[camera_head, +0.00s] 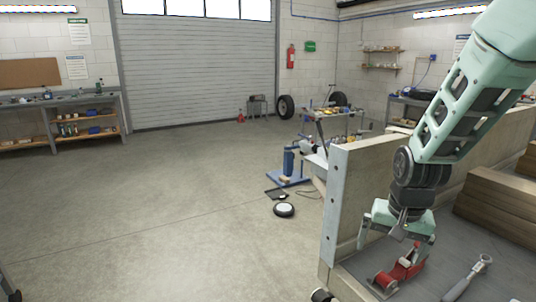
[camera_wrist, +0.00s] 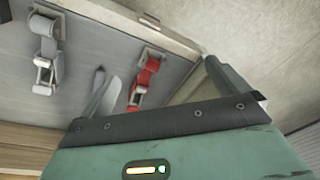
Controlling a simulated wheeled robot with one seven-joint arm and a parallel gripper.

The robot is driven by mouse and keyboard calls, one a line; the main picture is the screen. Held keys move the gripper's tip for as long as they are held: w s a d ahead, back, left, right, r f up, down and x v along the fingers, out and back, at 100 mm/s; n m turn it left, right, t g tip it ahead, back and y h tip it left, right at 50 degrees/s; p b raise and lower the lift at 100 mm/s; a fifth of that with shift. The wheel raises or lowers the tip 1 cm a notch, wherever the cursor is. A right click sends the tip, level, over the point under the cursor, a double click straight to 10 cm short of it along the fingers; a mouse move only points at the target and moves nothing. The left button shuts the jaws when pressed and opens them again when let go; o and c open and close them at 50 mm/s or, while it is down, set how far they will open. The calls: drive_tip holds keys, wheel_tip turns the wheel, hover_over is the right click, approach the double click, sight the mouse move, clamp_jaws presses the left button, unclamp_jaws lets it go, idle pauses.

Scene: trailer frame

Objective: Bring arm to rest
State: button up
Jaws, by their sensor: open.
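My arm reaches down from the upper right in the head view. My gripper (camera_head: 397,248) hangs low over the trailer bed (camera_head: 440,262), just inside its side board. Its two fingers stand apart in the wrist view (camera_wrist: 158,84) and hold nothing. A red ratchet buckle (camera_head: 402,272) lies on the bed below the gripper; in the wrist view the red buckle (camera_wrist: 143,86) appears between the fingers. Whether a finger touches it I cannot tell. A grey metal buckle (camera_head: 470,276) lies to its right, and it also shows in the wrist view (camera_wrist: 45,52).
The trailer's wooden side board (camera_head: 343,200) stands close to the gripper's left. Stacked timber (camera_head: 498,205) lies on the bed at right.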

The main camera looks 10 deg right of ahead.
drive_tip(key=s+a+r+n+y+p, duration=0.1)
drive_tip(key=s+a+r+n, duration=0.15)
drive_tip(key=a, duration=0.35)
drive_tip(key=s+a+r+n+g+p, duration=0.1)
drive_tip(key=s+a+r+n, duration=0.15)
drive_tip(key=a, duration=0.25)
drive_tip(key=s+a+r+n+y+p, duration=0.1)
drive_tip(key=s+a+r+n, duration=0.15)
drive_tip(key=a, duration=0.35)
drive_tip(key=s+a+r+n, duration=0.1)
drive_tip(key=s+a+n, duration=0.1)
drive_tip(key=s, duration=0.3)
drive_tip(key=s+a+r+n+h+p, duration=0.1)
drive_tip(key=s+a+n, duration=0.2)
drive_tip(key=s+n, duration=0.2)
drive_tip(key=shift+s+a+g, duration=0.15)
drive_tip(key=shift+s+g, duration=0.25)
drive_tip(key=shift+s, duration=0.05)
